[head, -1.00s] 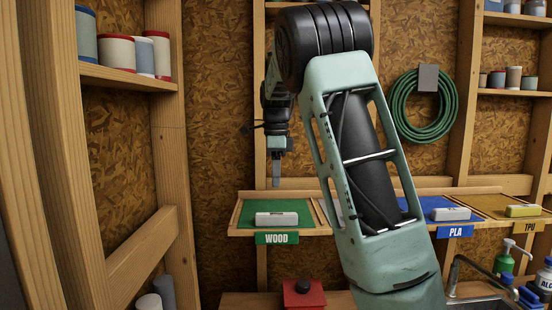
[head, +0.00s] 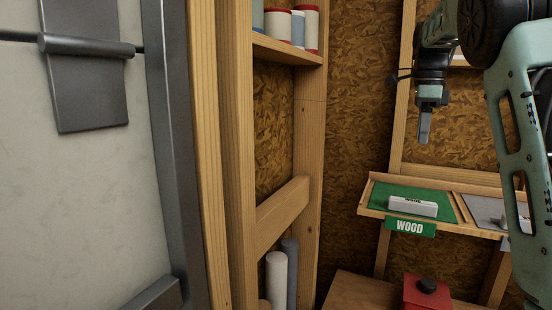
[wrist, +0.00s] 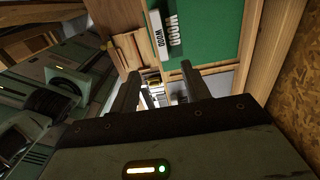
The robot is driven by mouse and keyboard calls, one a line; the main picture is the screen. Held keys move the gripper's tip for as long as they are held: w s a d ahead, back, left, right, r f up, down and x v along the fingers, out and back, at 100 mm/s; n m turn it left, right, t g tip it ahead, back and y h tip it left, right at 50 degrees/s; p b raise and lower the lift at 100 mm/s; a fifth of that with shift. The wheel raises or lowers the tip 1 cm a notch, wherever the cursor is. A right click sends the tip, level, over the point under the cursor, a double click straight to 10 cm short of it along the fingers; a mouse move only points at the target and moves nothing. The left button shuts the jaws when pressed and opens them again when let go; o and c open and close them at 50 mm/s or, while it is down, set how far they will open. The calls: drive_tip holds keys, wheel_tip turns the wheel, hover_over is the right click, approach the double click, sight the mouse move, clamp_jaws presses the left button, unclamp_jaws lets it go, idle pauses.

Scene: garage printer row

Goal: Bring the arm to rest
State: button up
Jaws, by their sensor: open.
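My gripper (head: 425,127) hangs pointing down at the right of the head view, above the shelf with the green mat. In the wrist view its two fingers (wrist: 158,88) stand apart with nothing between them. My arm is bent and runs out of the head view at the right edge. The green mat (head: 385,191) with a white labelled block (head: 413,206) lies below the gripper, apart from it. The block and the mat (wrist: 220,30) also show in the wrist view.
A WOOD sign (head: 410,227) hangs on the shelf front. A red box with a black knob (head: 426,290) stands below. Wooden studs (head: 236,150) and a pale panel with a metal latch (head: 90,90) fill the left. Spools (head: 290,28) sit on an upper shelf.

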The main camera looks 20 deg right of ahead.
drive_tip(key=s+a+f+n+t, duration=0.2)
drive_tip(key=s+a+f+n, duration=0.1)
drive_tip(key=a+f+n, duration=1.7)
drive_tip(key=s+a+f+n+g+b, duration=0.1)
drive_tip(key=s+a+f+n+b, duration=0.5)
drive_tip(key=s+a+f+n, duration=0.2)
drive_tip(key=s+a+f+n+g+b, duration=0.1)
drive_tip(key=s+a+f+n+b, duration=0.4)
drive_tip(key=s+a, duration=0.7)
drive_tip(key=a+f+n, duration=0.2)
drive_tip(key=a+f, duration=0.1)
drive_tip(key=a, duration=0.1)
drive_tip(key=shift+n+y+b, duration=0.3)
drive_tip(key=shift+n+b, duration=0.1)
